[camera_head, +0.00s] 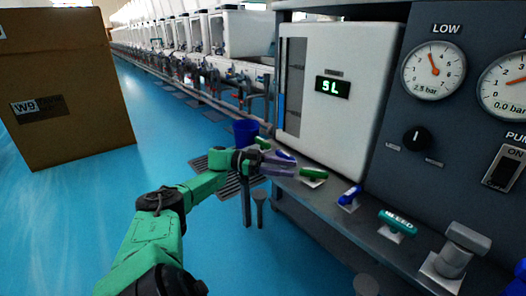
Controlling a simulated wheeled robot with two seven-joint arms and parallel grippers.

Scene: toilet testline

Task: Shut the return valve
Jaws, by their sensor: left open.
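A row of valve handles lies along the front ledge of the panel. From the far end they are a green handle (263,142), a blue handle (285,156), a green handle (313,174), a blue handle (350,195) and a teal handle marked BLEED (397,223). I cannot read which one is the return valve. My left gripper (292,165) is open, with its fingers pointing right, close to the far blue handle and the middle green handle. I cannot tell whether it touches either.
The dark panel carries a LOW gauge (433,63) reading 2.5 bar and another gauge (508,84) reading 0.0 bar. A black knob (417,138), pump switch (505,167) and grey valve (460,249) are nearby.

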